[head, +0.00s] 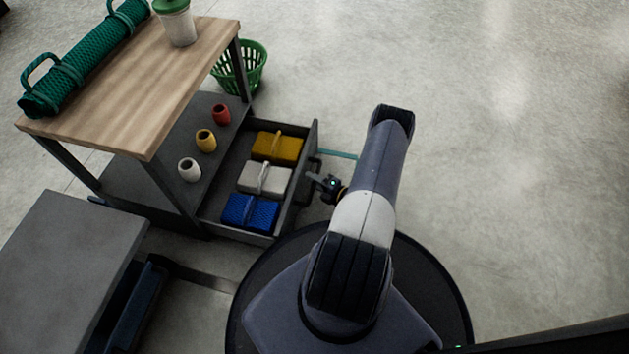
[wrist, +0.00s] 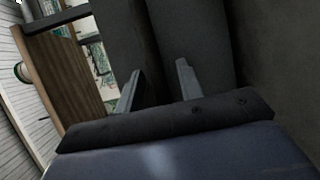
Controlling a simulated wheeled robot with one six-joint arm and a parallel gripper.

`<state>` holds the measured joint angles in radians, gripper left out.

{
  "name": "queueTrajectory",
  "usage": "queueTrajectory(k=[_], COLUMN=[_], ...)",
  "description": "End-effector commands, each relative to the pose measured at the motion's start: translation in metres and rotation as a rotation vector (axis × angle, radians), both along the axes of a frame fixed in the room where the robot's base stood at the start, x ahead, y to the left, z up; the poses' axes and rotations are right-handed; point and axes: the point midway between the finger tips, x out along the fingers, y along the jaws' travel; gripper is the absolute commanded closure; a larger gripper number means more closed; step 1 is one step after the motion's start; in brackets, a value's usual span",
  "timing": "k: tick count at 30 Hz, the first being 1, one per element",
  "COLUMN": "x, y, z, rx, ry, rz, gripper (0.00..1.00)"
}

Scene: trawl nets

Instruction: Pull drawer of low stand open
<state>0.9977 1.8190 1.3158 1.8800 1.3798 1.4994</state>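The stand with a wooden top (head: 130,75) is at the upper left in the head view. Its dark grey drawer (head: 312,135) sits low and is pulled out toward the right, open at the top. It holds a yellow block (head: 277,147), a white block (head: 262,178) and a blue block (head: 250,212). A dark handle (head: 314,166) is on the drawer front. My gripper (head: 322,181) is close beside the handle; contact cannot be told. In the wrist view my gripper (wrist: 160,80) has its two fingers apart before dark panels, with nothing clearly held.
Small red (head: 221,114), yellow (head: 205,140) and white (head: 189,169) cups stand on the lower shelf. A green basket (head: 250,68) is behind the stand. A grey-topped unit (head: 65,270) is at lower left. The floor at right is clear.

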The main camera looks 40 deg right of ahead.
Motion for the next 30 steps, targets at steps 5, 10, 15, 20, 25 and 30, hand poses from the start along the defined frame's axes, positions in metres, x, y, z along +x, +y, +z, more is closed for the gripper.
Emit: queueTrajectory(k=[5, 10, 15, 20, 25, 30], x=[-0.001, -0.012, -0.038, -0.065, -0.088, -0.100], y=[0.000, -0.004, -0.012, -0.019, -0.024, -0.027], z=[0.000, 0.004, 0.010, 0.015, 0.019, 0.020], rx=[0.001, 0.001, 0.002, 0.001, 0.001, 0.001], ry=[0.000, 0.000, 0.000, 0.000, 0.000, 0.000], rz=[0.000, -0.003, -0.006, -0.005, -0.005, -0.001], gripper=[0.64, 0.64, 0.64, 0.64, 0.64, 0.64])
